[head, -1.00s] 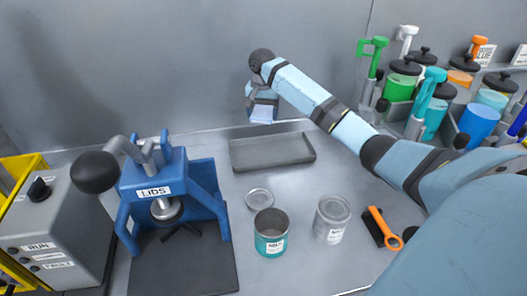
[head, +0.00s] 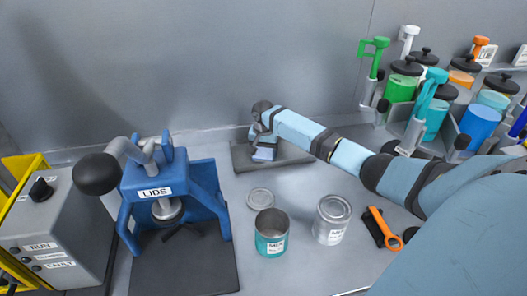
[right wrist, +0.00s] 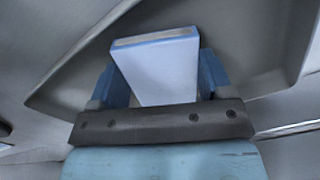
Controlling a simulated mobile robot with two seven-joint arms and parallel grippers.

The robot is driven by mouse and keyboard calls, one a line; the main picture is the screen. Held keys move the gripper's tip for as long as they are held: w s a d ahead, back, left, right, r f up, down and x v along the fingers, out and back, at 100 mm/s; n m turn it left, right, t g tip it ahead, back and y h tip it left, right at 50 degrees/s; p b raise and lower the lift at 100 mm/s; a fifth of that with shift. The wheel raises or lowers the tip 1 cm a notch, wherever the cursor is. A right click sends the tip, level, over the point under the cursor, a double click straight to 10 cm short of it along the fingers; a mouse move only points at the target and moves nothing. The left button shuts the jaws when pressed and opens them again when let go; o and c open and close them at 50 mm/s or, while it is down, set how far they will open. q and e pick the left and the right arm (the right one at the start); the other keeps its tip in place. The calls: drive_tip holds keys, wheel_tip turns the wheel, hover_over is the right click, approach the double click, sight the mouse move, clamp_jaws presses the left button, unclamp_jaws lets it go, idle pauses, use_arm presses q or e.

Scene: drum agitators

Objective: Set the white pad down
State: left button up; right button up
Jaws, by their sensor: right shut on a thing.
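My right gripper (head: 266,144) is low over the grey tray (head: 240,159) at the back of the bench. It is shut on the white pad (head: 264,154). In the right wrist view the pad (right wrist: 160,72) shows as a pale block with a blue edge, between the two blue fingers, with the tray (right wrist: 245,50) behind it. I cannot tell whether the pad touches the tray floor. My left gripper is not in view.
An open teal-labelled can (head: 271,235), a closed can (head: 332,219) and a loose lid (head: 260,198) stand in front of the tray. The blue lid press (head: 165,200) is at left. An orange-handled tool (head: 385,228) and coloured canisters (head: 433,120) are at right.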

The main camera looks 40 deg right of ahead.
sight(263, 153)
drive_tip(key=o, duration=1)
drive_tip(key=shift+o, duration=0.2)
wheel_tip(263, 153, up, 12)
drive_tip(key=shift+r, duration=0.15)
